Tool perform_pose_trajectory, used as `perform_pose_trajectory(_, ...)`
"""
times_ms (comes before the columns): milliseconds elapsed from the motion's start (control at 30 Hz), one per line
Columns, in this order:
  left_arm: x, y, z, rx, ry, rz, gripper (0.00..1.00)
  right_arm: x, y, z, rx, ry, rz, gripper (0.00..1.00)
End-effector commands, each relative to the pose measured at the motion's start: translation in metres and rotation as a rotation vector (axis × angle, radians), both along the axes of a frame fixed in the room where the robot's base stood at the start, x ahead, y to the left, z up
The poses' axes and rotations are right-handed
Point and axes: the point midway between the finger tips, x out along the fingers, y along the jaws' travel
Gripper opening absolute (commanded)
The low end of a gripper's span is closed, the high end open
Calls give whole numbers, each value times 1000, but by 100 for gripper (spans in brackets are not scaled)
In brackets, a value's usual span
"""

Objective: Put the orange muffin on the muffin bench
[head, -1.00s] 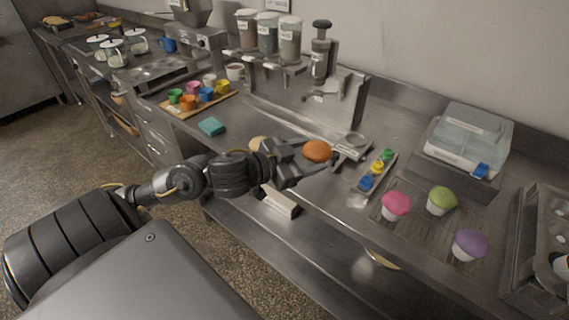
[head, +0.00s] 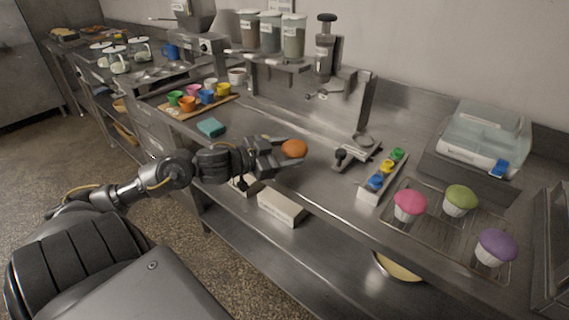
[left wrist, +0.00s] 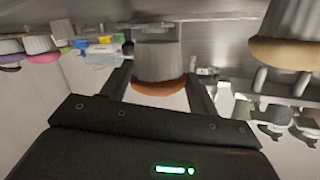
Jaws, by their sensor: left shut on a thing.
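The orange muffin (head: 294,148) is held between the fingers of my left gripper (head: 284,155), above the front part of the steel bench (head: 325,195). In the left wrist view the muffin (left wrist: 160,62) shows upside down, its pale cup between the two fingers. A pink muffin (head: 410,205), a green muffin (head: 460,200) and a purple muffin (head: 495,247) stand on a wire rack (head: 440,238) to the right, apart from the held one. My right gripper is not in view.
A narrow tray of coloured pots (head: 371,190) lies between my left gripper and the rack. A tan-topped muffin (left wrist: 288,40) is close by in the left wrist view.

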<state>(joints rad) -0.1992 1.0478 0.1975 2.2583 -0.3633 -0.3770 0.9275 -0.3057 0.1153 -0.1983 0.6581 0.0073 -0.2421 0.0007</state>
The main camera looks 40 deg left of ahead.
Motion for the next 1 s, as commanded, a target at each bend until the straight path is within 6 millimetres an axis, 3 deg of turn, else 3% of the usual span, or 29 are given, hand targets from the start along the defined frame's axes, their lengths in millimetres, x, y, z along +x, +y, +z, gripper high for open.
perform_pose_trajectory(300, 2, 7, -38, -2, 2, 2, 47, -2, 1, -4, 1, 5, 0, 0)
perform_pose_trajectory(667, 2, 6, -41, -1, 0, 1, 47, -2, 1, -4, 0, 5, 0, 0)
perform_pose_trajectory(700, 2, 6, -42, -1, 1, 1, 61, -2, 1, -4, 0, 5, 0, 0)
perform_pose_trajectory(867, 2, 6, -41, 0, 1, 1, 82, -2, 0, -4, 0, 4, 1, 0)
perform_pose_trajectory(1000, 2, 6, -41, 0, 1, 1, 82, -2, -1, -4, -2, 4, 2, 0)
